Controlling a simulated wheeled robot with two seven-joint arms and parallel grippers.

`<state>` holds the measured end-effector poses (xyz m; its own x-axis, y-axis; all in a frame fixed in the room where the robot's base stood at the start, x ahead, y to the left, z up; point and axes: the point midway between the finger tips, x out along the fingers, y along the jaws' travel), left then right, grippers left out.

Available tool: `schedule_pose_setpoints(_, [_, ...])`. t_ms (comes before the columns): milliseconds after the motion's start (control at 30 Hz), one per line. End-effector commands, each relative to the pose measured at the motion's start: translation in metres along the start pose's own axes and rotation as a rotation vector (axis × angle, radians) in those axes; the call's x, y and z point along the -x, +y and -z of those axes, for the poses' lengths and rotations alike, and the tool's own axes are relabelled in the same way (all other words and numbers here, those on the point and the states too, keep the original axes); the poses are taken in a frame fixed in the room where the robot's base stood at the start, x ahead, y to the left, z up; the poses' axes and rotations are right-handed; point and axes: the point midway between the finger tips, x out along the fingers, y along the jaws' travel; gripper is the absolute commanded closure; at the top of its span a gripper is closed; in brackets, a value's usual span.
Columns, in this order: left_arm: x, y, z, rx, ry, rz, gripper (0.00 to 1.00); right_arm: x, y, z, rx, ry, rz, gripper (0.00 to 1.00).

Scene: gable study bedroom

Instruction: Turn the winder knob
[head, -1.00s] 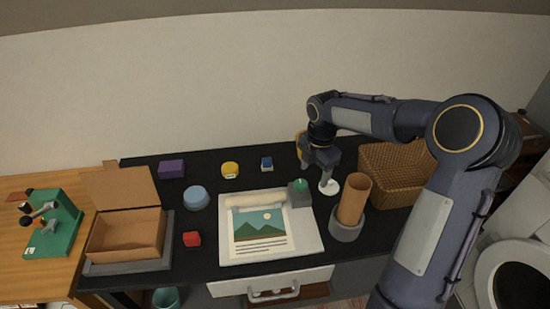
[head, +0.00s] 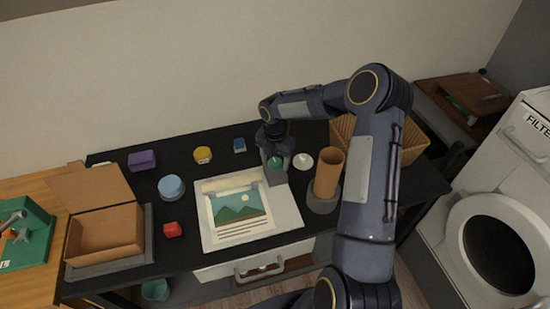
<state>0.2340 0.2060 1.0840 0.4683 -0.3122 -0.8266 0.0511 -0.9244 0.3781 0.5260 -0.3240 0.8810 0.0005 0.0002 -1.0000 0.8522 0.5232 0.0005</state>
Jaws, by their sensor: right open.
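The winder knob (head: 275,162) is a small green knob on a grey block (head: 276,178). The block sits at the upper right corner of a white board (head: 290,213) with a roll and a landscape picture (head: 238,209). My right gripper (head: 276,164) is pointed down over the knob, its open fingers on either side of it. The fingers partly hide the knob, and I cannot tell whether they touch it. My left gripper is out of view.
A brown tube (head: 328,172) in a grey holder and a white disc (head: 302,161) stand close right of the gripper. A wicker basket (head: 412,139) is behind my arm. An open cardboard box (head: 105,234) is at left. Small coloured objects lie behind the board.

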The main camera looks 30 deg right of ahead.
Motion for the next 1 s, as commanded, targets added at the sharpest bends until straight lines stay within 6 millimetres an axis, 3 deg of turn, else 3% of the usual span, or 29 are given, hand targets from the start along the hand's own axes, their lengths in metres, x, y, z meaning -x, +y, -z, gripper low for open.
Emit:
schedule_pose_setpoints(167, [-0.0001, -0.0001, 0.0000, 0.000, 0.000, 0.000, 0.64, 0.0000, -0.0002, -0.0001, -0.001, 0.000, 0.000, 0.39])
schedule_pose_setpoints(500, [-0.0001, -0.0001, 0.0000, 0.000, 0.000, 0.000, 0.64, 0.0003, -0.0003, -0.0001, -0.001, 0.000, 0.001, 0.82])
schedule_pose_setpoints(1000, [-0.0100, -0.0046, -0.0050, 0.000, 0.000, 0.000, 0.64, -0.0010, 0.0002, -0.0002, -0.154, -0.002, 0.000, 0.82])
